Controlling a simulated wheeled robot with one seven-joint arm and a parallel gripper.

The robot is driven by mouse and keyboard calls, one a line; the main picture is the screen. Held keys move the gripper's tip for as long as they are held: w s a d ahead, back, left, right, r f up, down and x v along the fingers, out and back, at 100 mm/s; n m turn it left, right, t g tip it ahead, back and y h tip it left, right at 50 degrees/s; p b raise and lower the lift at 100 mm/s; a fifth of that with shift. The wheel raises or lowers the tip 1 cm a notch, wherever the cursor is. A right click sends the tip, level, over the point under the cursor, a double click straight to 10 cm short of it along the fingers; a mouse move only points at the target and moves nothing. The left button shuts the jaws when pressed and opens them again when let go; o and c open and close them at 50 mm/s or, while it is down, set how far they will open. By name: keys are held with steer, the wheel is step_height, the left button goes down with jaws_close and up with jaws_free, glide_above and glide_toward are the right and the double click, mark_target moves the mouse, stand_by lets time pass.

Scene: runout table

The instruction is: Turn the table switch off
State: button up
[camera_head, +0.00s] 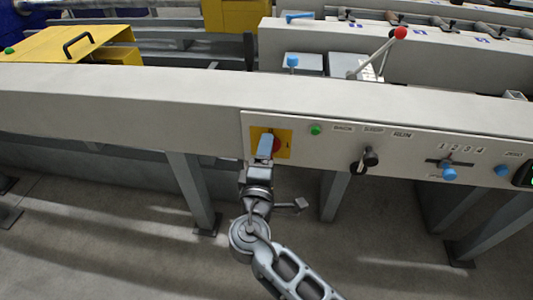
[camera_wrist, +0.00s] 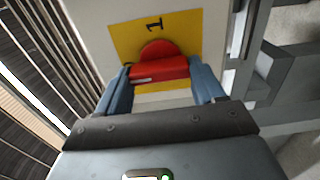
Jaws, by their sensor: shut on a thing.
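The table switch is a red rotary knob (camera_head: 276,145) on a yellow plate (camera_head: 285,134) at the left end of the control panel. In the wrist view the red knob (camera_wrist: 159,64) has a raised grip bar and a black "1" mark beside it on the yellow plate (camera_wrist: 196,35). My gripper (camera_head: 266,145) is at the knob in the head view and partly covers it. In the wrist view the blue fingers of my gripper (camera_wrist: 160,80) stand on both sides of the red bar and are shut on it.
To the right on the panel are a green button (camera_head: 315,130), a black selector knob (camera_head: 371,158), a blue-tipped slider (camera_head: 449,174) and a blue button (camera_head: 502,170). Above is a red-tipped lever (camera_head: 399,34). Table legs (camera_head: 195,190) stand below, with open floor between.

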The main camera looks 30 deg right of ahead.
steer(key=shift+w+r, duration=0.15)
steer(key=o, duration=1)
steer(key=shift+o, duration=0.2)
steer(key=v, duration=0.7)
steer(key=shift+s+a, duration=0.2)
steer(key=shift+s, duration=0.15)
